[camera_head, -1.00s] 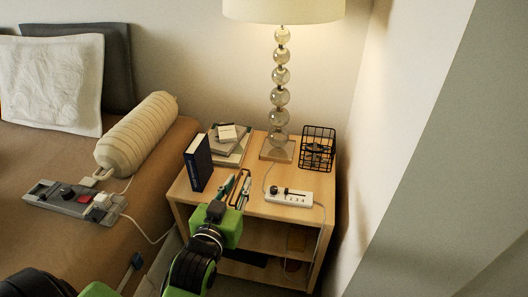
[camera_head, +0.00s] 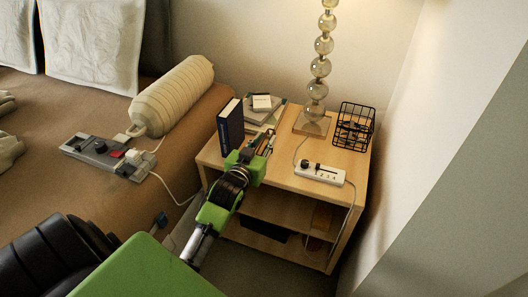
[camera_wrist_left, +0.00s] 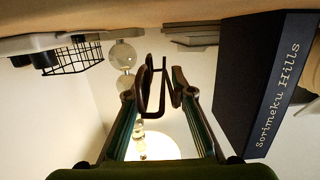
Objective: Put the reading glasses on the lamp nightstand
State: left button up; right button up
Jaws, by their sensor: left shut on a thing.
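The brown-framed reading glasses (camera_wrist_left: 152,84) are between the two fingertips of my left gripper (camera_wrist_left: 158,92) in the left wrist view. My left gripper (camera_head: 264,146) is shut on them. In the head view it is over the front left part of the lamp nightstand (camera_head: 283,174), just right of the upright dark book, and partly hides the glasses. I cannot tell whether the glasses touch the top. The lamp (camera_head: 319,75) stands at the back of the nightstand. My right gripper is not in view.
The dark blue book (camera_head: 230,127) stands upright beside my left gripper, with a stack of books (camera_head: 259,117) behind. A white power strip (camera_head: 320,174) lies at the front right, a black wire basket (camera_head: 355,127) behind it. Bare wood shows between the gripper and power strip.

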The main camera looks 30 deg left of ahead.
pick_arm(q)
jog(key=shift+w+a+f, duration=0.2)
jog(key=shift+f, duration=0.15)
notch_tip(320, 180, down, 3)
jog(key=shift+f+b, duration=0.1)
jog(key=shift+b, duration=0.75)
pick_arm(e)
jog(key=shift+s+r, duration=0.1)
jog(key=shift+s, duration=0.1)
pick_arm(q)
jog(key=o, duration=1)
jog(key=shift+c, duration=0.2)
